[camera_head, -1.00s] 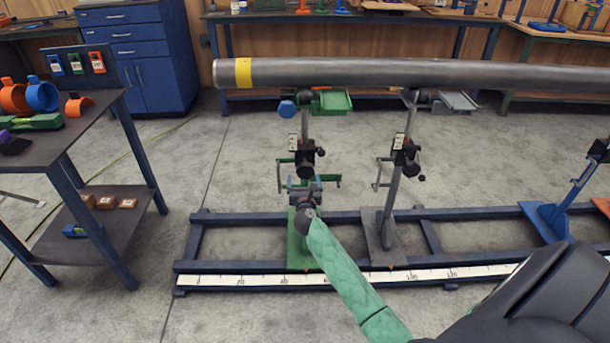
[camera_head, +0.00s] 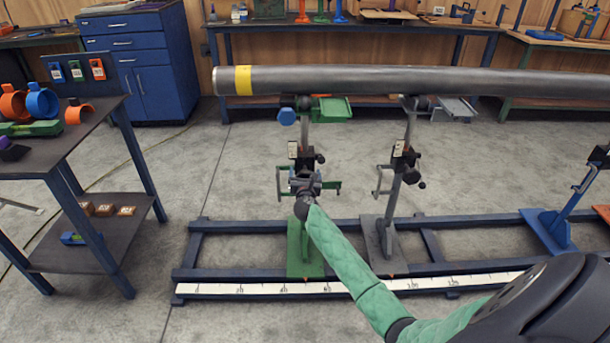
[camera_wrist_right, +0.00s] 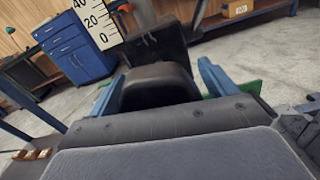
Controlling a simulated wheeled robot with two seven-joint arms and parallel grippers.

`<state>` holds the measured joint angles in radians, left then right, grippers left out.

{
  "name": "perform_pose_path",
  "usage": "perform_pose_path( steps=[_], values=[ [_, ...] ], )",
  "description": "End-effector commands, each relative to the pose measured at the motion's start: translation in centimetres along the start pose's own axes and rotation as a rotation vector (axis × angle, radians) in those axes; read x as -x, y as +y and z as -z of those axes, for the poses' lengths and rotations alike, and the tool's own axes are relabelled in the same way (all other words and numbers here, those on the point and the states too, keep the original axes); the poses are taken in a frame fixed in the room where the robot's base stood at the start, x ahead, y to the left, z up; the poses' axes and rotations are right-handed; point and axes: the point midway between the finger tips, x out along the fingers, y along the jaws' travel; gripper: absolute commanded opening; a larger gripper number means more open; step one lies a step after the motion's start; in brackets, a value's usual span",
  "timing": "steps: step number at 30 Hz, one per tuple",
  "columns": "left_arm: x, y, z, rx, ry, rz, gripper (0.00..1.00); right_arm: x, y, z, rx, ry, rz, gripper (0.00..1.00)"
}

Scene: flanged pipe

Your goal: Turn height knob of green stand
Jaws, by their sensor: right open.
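The green stand (camera_head: 305,256) stands on the blue floor frame, its column rising to a green head (camera_head: 331,108) under the long grey pipe (camera_head: 420,78). A black clamp with a white scale plate sits midway up the column. My right gripper (camera_head: 304,178) is in front of this clamp and hides part of it. In the right wrist view its two blue fingers (camera_wrist_right: 160,88) are apart, on either side of a rounded black part that looks like the height knob (camera_wrist_right: 158,80). I cannot tell whether they touch it. My left gripper is out of view.
A grey stand (camera_head: 383,240) is close on the right, and a blue stand (camera_head: 550,230) is further right. A side table (camera_head: 50,165) with coloured clamps is on the left. A ruler strip (camera_head: 240,289) runs along the frame's front. The floor between is clear.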

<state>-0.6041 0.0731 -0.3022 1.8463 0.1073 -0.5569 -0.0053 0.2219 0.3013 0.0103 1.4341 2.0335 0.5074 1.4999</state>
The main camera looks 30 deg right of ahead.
Motion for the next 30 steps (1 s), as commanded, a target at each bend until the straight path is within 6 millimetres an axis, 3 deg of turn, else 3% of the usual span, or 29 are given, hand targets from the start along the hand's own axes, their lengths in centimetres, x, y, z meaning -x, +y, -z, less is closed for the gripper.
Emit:
perform_pose_path(
  steps=[5, 12, 28, 30],
  values=[
    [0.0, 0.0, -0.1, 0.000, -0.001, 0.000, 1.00, 0.0, 0.0, 0.0, 0.000, 0.000, 0.000, 0.84],
    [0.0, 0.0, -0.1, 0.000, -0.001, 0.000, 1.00, 0.0, 0.0, 0.0, 0.000, 0.000, 0.000, 0.39],
    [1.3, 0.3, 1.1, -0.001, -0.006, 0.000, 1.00, 0.1, -0.1, -0.2, 0.116, 0.002, 0.002, 0.39],
    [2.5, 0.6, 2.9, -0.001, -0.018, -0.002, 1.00, 0.1, 0.0, -0.3, 0.152, 0.002, 0.001, 0.39]
  ],
)
